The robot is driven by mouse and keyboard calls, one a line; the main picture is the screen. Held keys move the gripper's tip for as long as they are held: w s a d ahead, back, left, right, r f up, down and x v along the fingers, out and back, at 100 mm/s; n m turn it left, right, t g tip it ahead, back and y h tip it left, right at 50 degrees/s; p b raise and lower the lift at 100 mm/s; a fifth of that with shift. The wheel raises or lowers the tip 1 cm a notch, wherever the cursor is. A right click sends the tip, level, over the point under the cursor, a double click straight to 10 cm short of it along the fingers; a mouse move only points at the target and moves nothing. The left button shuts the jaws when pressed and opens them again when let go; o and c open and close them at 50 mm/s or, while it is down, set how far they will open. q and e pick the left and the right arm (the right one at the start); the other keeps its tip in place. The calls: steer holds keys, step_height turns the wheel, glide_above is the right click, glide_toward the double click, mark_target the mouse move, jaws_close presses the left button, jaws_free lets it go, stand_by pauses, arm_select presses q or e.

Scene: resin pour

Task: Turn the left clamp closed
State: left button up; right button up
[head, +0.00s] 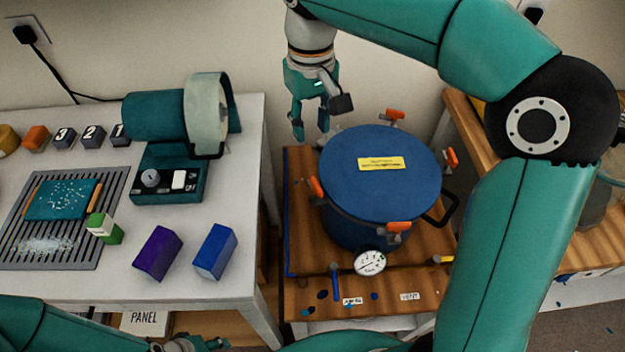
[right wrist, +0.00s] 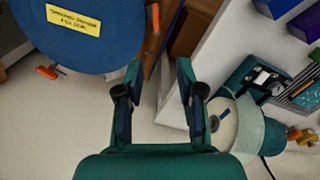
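The blue pot (head: 380,175) has a round lid with a yellow label and orange-handled clamps around its rim. The left clamp (head: 316,187) is on the rim's left side; its orange handle also shows in the right wrist view (right wrist: 155,18). I cannot tell how far it is turned. My right gripper (head: 311,125) points down behind and left of the pot, apart from the clamp. In the right wrist view its two fingers (right wrist: 158,85) are spread with nothing between them. My left gripper (head: 190,344) is partly visible at the bottom edge; its fingers are unclear.
Other clamps are at the back (head: 395,114), right (head: 451,157) and front (head: 398,228). A pressure gauge (head: 370,262) is at the pot's front. The white table (head: 130,285) at left holds a teal machine (head: 155,117) and coloured blocks. My right arm crosses the right side.

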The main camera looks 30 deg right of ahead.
mark_target(315, 183)
steer(key=f, duration=1.6)
steer(key=shift+s+d, duration=0.3)
steer(key=shift+d, duration=0.05)
steer(key=shift+c, duration=0.3)
jaws_close()
